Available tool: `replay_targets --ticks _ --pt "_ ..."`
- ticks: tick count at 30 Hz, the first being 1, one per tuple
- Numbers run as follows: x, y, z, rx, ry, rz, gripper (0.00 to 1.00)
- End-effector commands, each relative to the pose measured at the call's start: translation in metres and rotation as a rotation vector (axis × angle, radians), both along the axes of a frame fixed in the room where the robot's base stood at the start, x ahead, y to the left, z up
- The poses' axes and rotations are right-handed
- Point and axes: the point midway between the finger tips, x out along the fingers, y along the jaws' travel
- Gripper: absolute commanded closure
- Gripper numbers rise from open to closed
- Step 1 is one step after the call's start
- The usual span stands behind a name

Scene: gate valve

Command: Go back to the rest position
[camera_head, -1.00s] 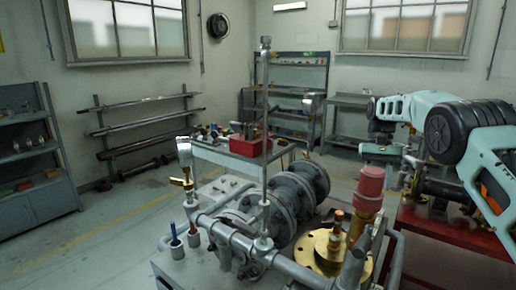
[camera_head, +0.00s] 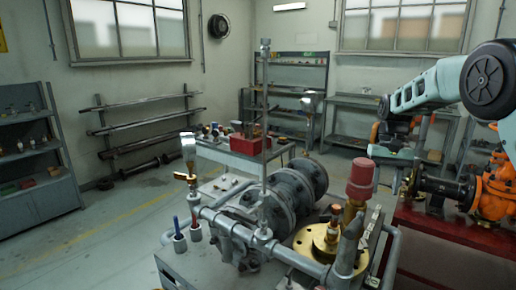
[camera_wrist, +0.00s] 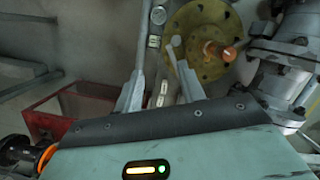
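My gripper (camera_wrist: 157,52) shows in the wrist view with its two grey fingers apart and nothing between them. In the head view my teal arm bends down at the right, and I cannot make out the fingers. The gate valve (camera_head: 288,195), grey with large flanges and an upright rod (camera_head: 264,130), stands on a bench left of my arm. A brass flange (camera_head: 306,243) lies at its near right; in the wrist view the brass flange (camera_wrist: 190,38) shows beyond and right of the fingers.
A red-capped part (camera_head: 361,174) stands beside the brass flange. A red bench (camera_head: 455,232) with an orange machine (camera_head: 495,195) is at the right. A small table with a red box (camera_head: 246,145) is behind the valve. The floor at left is clear.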

Motion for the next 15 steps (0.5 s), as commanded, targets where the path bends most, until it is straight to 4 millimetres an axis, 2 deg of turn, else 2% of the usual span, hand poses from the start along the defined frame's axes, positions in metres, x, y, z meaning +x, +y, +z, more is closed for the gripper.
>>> replay_targets --ticks 8,15 --pt "-0.076 0.007 0.004 -0.023 -0.163 0.049 0.6" --pt "-0.16 0.017 -0.006 -0.048 -0.305 0.118 0.6"
